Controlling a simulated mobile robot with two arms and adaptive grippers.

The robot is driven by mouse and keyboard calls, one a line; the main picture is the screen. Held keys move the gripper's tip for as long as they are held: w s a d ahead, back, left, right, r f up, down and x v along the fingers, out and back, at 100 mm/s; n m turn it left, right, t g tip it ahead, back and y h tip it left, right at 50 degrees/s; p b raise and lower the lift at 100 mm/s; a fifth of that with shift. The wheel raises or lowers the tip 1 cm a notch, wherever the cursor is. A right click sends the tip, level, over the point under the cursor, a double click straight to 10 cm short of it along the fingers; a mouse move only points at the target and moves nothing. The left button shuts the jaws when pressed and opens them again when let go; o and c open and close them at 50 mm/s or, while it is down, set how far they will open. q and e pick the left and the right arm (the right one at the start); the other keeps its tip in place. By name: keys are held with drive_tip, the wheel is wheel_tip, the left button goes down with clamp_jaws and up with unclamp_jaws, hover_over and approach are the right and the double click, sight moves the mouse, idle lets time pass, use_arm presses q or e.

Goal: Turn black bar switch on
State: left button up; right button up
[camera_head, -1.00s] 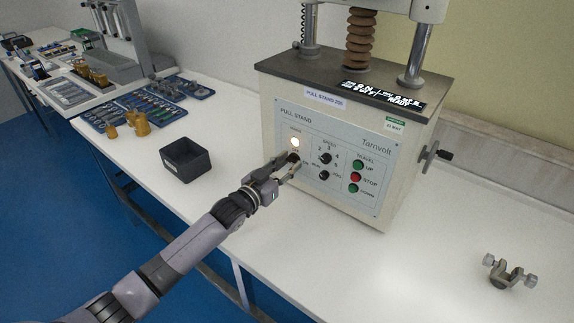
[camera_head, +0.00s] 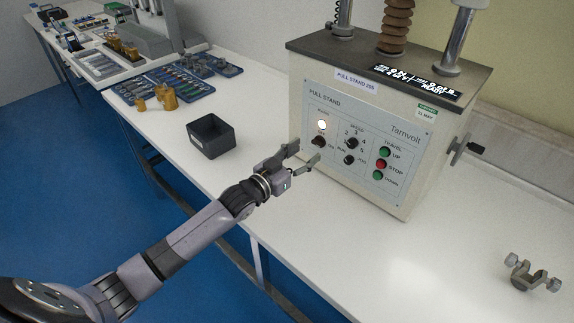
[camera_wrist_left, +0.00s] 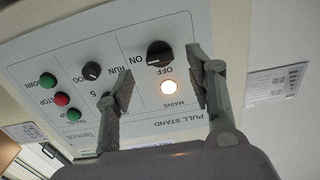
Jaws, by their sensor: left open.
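The black bar switch (camera_head: 319,141) sits on the front panel of the pull stand (camera_head: 352,140), below a lit round mains lamp (camera_head: 322,124). In the left wrist view the switch (camera_wrist_left: 159,53) shows as a black knob with a bar, with the label OFF beside it and ON to its side. The lamp (camera_wrist_left: 168,87) glows there too. My left gripper (camera_head: 304,154) is open and empty, a little in front of the panel and apart from the switch. In the left wrist view its two fingers (camera_wrist_left: 158,92) stand on either side of the lamp. My right gripper is out of view.
A speed knob (camera_head: 352,142), another small knob (camera_head: 349,160) and the green and red travel buttons (camera_head: 381,164) lie to the right. A black bin (camera_head: 211,137) stands left on the white table. A metal clamp (camera_head: 530,274) lies at the far right.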

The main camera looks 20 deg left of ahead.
use_arm(q)
drive_tip(key=v, duration=0.8)
drive_tip(key=shift+s, duration=0.15)
